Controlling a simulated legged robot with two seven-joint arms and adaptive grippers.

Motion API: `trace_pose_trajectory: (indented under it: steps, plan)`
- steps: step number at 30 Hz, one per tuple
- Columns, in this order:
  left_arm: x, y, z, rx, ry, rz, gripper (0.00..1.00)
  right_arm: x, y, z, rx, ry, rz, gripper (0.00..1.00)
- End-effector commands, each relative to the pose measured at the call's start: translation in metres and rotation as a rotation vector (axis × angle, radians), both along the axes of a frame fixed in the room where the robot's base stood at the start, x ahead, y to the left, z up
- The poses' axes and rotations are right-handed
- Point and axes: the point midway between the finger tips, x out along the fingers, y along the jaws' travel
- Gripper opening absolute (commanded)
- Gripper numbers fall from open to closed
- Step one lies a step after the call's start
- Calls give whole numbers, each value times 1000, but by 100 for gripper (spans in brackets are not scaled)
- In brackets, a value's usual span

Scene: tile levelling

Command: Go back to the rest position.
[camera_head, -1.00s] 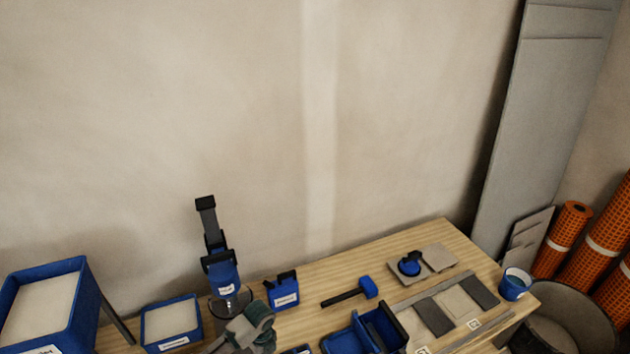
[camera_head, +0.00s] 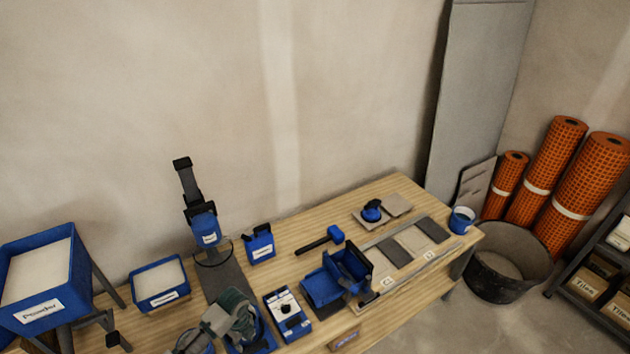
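My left arm's grey and green end, with the gripper (camera_head: 238,318), shows low in the head view, over the near edge of the bench. It stands in front of a blue holder, left of a blue box with a white top (camera_head: 287,314). Its fingers cannot be made out clearly, so I cannot tell whether it is open or shut. I see nothing clearly held in it. My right gripper is not in view.
The wooden bench (camera_head: 305,278) carries a blue stand tool (camera_head: 203,228), a mallet (camera_head: 320,243), a blue caddy (camera_head: 335,280) and tiles (camera_head: 411,239). A powder bin (camera_head: 40,280) is at left. A bucket (camera_head: 505,270), orange rolls (camera_head: 575,180) and a shelf (camera_head: 600,285) stand right.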

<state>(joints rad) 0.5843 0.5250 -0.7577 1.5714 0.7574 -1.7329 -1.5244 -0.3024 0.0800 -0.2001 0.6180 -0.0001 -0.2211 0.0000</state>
Motion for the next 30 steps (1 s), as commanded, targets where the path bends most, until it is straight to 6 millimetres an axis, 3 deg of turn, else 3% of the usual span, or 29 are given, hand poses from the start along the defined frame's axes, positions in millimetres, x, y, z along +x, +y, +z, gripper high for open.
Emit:
trace_pose_trajectory:
  steps: [11, 19, 23, 30]
  plan:
    - [-50, -50, -24, -92, -52, 261, 31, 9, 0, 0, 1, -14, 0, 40]
    - [-112, -83, -30, -212, -95, 714, 31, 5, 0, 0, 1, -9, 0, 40]
    - [-144, -81, -24, -267, -116, 1037, 31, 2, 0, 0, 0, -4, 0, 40]
    - [-189, -55, -11, -301, -152, 1503, 31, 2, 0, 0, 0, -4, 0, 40]
